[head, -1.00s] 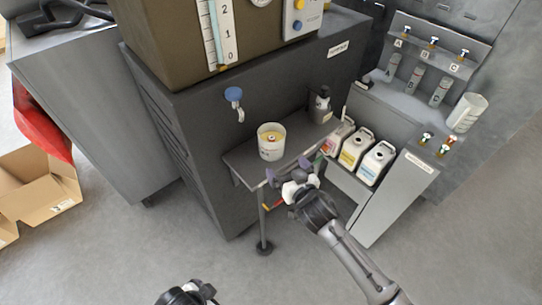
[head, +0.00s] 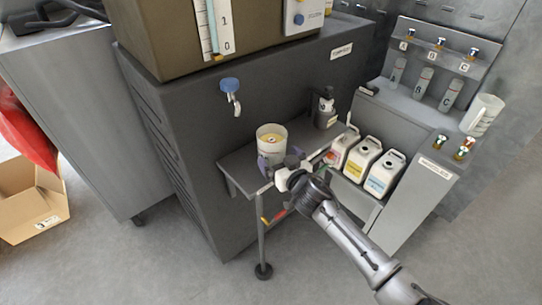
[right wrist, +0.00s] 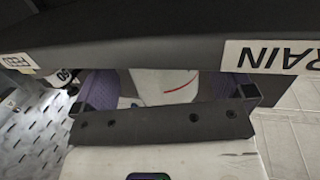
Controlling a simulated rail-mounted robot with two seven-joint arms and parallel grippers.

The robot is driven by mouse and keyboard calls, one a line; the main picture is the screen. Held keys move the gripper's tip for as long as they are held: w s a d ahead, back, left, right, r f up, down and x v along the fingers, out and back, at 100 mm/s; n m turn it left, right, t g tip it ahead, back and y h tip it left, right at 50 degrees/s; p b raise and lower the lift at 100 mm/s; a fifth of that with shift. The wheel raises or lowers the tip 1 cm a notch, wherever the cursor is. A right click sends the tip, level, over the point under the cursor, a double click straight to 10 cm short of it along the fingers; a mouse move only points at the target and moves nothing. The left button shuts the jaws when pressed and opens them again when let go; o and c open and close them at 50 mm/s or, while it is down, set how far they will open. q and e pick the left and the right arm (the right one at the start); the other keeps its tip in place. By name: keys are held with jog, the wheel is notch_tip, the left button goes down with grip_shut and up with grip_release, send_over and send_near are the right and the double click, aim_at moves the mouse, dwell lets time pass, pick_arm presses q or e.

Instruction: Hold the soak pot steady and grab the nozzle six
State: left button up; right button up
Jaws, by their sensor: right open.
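The soak pot (head: 272,153) is a pale round cup standing upright on the small grey shelf in the head view. Something yellow with a small dark piece shows inside it; I cannot make out nozzle six or any number. My right gripper (head: 279,162) is open at the front of the pot, its purple fingers close to the pot's lower wall. In the right wrist view my right gripper (right wrist: 168,88) has a white surface with a red line between its fingers, probably the pot. I cannot tell whether the fingers touch it. My left gripper is out of view.
The shelf (head: 238,165) juts from a dark cabinet below a blue-handled tap (head: 231,88). White jugs (head: 362,158) stand to the right.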

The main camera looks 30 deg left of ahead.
jog(key=shift+b+x, duration=0.7)
jog(key=shift+x, duration=1.2)
jog(key=c, duration=0.4)
jog(key=shift+c, duration=0.2)
